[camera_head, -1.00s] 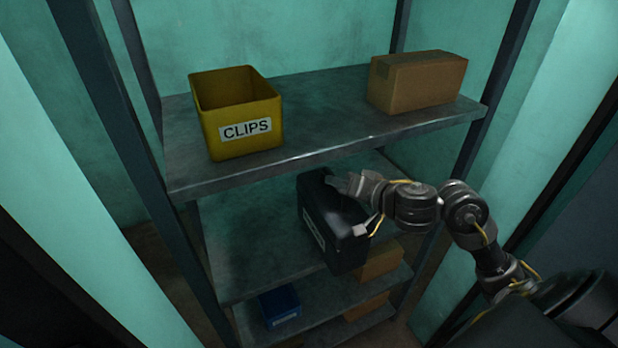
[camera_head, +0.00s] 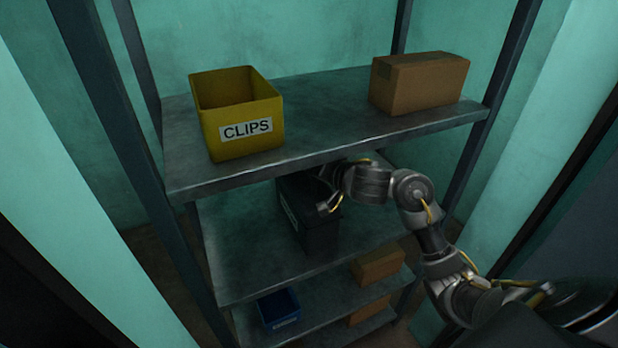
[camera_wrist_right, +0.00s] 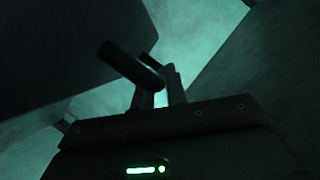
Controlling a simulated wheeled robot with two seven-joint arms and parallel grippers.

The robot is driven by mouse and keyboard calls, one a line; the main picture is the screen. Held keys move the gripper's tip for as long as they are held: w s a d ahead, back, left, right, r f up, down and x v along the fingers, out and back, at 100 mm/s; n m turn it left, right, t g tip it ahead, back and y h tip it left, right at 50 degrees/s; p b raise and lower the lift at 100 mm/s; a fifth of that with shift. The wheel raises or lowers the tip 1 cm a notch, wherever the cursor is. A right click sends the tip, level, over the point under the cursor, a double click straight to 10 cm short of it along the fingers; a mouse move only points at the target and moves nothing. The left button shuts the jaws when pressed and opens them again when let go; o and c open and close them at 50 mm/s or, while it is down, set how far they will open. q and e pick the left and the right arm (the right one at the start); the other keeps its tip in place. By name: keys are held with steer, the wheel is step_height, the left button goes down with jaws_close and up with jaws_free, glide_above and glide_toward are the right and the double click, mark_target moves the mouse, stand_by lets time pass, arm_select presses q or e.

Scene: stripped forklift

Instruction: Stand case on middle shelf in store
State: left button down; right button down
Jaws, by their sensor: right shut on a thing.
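The black case (camera_head: 316,231) with a white label on its side is upright over the middle shelf (camera_head: 238,244), inside the rack below the top shelf. I cannot tell whether its bottom touches the shelf. My right gripper (camera_head: 328,190) is shut on the top of the case. The top shelf's front edge hides part of the case and hand. The dark right wrist view shows the gripper's fingers (camera_wrist_right: 152,75) close together beside a large dark surface. My left gripper is not in view.
The top shelf (camera_head: 325,128) holds a yellow CLIPS bin (camera_head: 238,115) and a cardboard box (camera_head: 420,83). A blue bin (camera_head: 279,309) and a small cardboard box (camera_head: 377,266) are on a lower shelf. Dark uprights frame the rack. The middle shelf's left part is clear.

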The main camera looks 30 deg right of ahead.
steer(key=shift+f+b, duration=0.35)
steer(key=shift+f, duration=0.9)
steer(key=c, duration=1.8)
jaws_free()
steer(key=shift+f, duration=0.25)
steer(key=shift+c, duration=0.2)
steer(key=o, duration=0.4)
steer(key=shift+s, duration=0.1)
steer(key=shift+o, duration=0.2)
steer(key=shift+s+d+r, duration=0.15)
steer(key=shift+s+r, duration=0.2)
steer(key=shift+s, duration=0.05)
step_height(320, 180, up, 3)
steer(key=p, duration=0.3)
glide_above(338, 203)
steer(key=shift+d+f, duration=0.1)
steer(key=shift+s+d+r, duration=0.15)
steer(key=shift+s+r, duration=0.1)
steer(key=shift+s, duration=0.4)
